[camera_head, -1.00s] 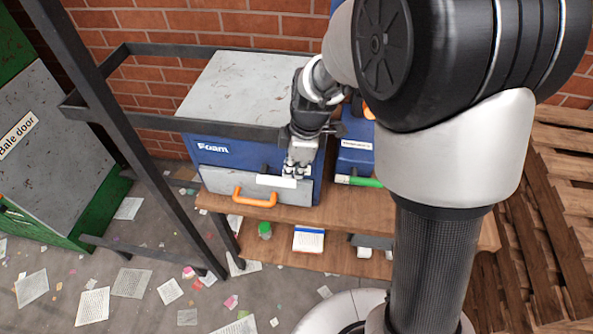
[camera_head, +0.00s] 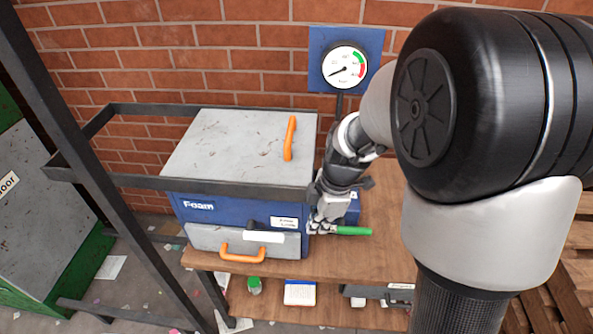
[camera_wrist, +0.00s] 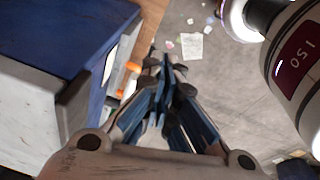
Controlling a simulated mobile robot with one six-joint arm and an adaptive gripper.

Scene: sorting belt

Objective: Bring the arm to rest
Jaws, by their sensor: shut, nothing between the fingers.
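My gripper (camera_head: 322,226) is at the right front corner of the blue Foam box (camera_head: 214,214), in front of a smaller blue body that it partly hides. Its fingers are shut and empty; in the wrist view the fingertips (camera_wrist: 166,68) meet above the floor. A green handle (camera_head: 352,231) shows just right of the fingers; I cannot tell whether they touch it. My arm comes in from the right and hides much of that side.
The box has a grey lid with an orange handle (camera_head: 290,138) and a drawer with another orange handle (camera_head: 243,254). A dark metal frame (camera_head: 120,182) stands at the left. A round gauge (camera_head: 345,66) is on the brick wall. Wooden bench top (camera_head: 385,262) is clear at right.

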